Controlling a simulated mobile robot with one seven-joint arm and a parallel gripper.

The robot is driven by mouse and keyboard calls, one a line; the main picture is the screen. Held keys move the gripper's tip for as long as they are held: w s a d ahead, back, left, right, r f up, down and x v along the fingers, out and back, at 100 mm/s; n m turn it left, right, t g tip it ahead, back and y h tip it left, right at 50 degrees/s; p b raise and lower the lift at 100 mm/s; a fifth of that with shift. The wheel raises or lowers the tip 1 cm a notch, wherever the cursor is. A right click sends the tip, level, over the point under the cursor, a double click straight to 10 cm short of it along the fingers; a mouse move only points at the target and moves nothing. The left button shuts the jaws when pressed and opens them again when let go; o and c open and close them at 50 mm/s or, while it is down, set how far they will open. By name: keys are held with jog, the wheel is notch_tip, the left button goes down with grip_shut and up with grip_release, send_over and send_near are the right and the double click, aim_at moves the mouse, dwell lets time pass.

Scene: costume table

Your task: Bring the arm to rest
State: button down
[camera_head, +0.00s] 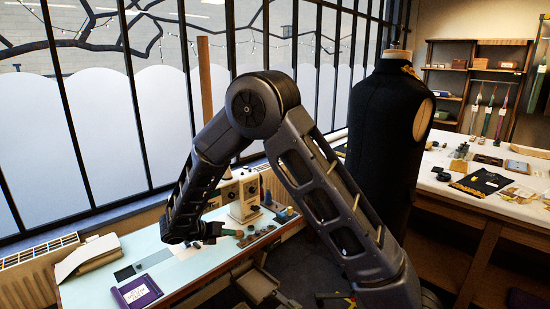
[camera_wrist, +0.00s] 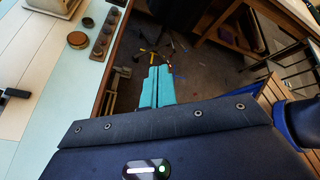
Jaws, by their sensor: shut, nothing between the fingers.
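My arm (camera_head: 290,165) rises from the lower right of the head view, bends at a high elbow and comes down to the left over the pale blue worktable. My gripper (camera_head: 226,232) is low over that table and points to the right, partly hidden by its dark wrist. In the wrist view, the two teal fingers of my gripper (camera_wrist: 157,88) lie side by side, shut and empty. Behind their tips the floor shows, past the table's wooden edge.
The pale blue worktable (camera_head: 208,262) holds a sewing machine (camera_head: 245,198), a purple cloth piece (camera_head: 136,292) and a row of small round items (camera_wrist: 103,35). A dark dress form (camera_head: 381,130) stands right of my arm. A white table (camera_head: 500,208) with small goods is farther right.

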jog(key=d+r+m+g+y, duration=0.1)
jog(key=d+r+m+g, duration=0.1)
jog(key=d+r+m, duration=0.55)
jog(key=d+r+m+g+y, duration=0.2)
jog(key=d+r+m, duration=0.15)
jog(key=d, duration=0.75)
jog(key=d+r+m+g+y, duration=0.1)
jog(key=d+r+m+g, duration=0.1)
jog(key=d+r+m, duration=0.6)
jog(key=s+d+r+m+t+y, duration=0.1)
jog(key=s+d+r+m+y, duration=0.1)
jog(key=s+d+m, duration=0.5)
jog(key=s+d+r+m+t+y, duration=0.1)
jog(key=s+d+r+m+y, duration=0.1)
jog(key=s+d+m, duration=0.5)
jog(key=shift+s+d+r+t+y, duration=0.15)
jog(key=shift+s+d+t+y, duration=0.55)
jog(key=shift+d, duration=1.3)
jog(key=shift+s+g, duration=0.2)
jog(key=shift+g, duration=0.1)
